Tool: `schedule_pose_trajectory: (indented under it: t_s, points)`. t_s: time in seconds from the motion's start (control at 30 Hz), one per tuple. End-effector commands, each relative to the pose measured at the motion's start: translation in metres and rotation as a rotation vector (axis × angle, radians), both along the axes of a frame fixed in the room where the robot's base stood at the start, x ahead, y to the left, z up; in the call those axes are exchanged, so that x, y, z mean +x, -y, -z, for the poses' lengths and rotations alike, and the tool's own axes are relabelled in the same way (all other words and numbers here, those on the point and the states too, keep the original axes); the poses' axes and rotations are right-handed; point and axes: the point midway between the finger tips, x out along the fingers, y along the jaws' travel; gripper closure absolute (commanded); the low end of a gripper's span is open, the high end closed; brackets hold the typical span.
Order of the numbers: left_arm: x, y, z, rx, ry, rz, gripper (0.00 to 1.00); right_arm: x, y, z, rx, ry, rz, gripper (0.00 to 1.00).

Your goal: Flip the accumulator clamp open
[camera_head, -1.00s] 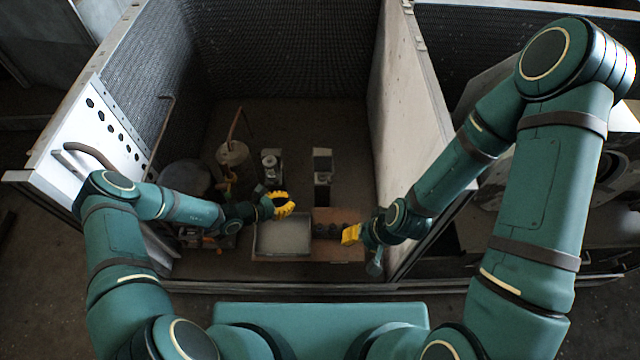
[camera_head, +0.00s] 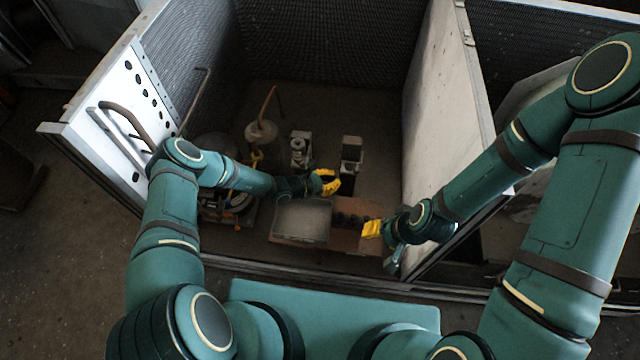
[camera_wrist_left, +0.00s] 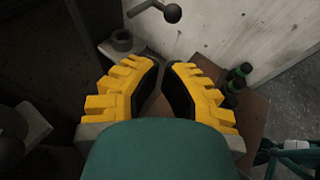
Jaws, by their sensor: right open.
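A pale rounded vessel with a copper pipe (camera_head: 262,132), which looks like the accumulator, stands at the back left of the bay. A small yellow part (camera_head: 257,158) shows at its base; I cannot tell whether it is the clamp or how the clamp stands. My left gripper (camera_head: 328,182) is to the right of the vessel, above the floor behind the tray, apart from the vessel. In the left wrist view its yellow fingers (camera_wrist_left: 164,80) are apart with nothing between them. My right gripper (camera_head: 372,228) is open at the right end of the brown board.
A grey tray (camera_head: 303,240) and a brown board (camera_head: 345,240) with several dark round pieces lie at the front. Two metal fixtures (camera_head: 300,150) (camera_head: 351,155) stand behind. A pale partition (camera_head: 440,110) bounds the right. A grey ball knob (camera_wrist_left: 172,13) shows in the wrist view.

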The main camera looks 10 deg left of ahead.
Motion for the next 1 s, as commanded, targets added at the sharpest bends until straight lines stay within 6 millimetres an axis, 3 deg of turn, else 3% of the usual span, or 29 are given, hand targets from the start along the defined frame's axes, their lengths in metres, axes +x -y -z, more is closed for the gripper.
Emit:
schedule_pose_trajectory:
  t_s: [0.07, 0.33, 1.0]
  points:
    - [0.007, 0.013, 0.008, 0.0, -0.001, 0.002, 1.0, 0.001, 0.0, 0.007, 0.0, 0.003, 0.001, 0.53]
    - [0.025, 0.038, -0.002, 0.0, 0.0, 0.001, 1.0, 0.002, 0.0, 0.011, -0.001, 0.006, 0.001, 0.53]
    - [0.027, 0.043, -0.004, -0.001, -0.001, -0.006, 1.0, 0.002, 0.0, 0.01, -0.001, 0.006, 0.001, 0.53]
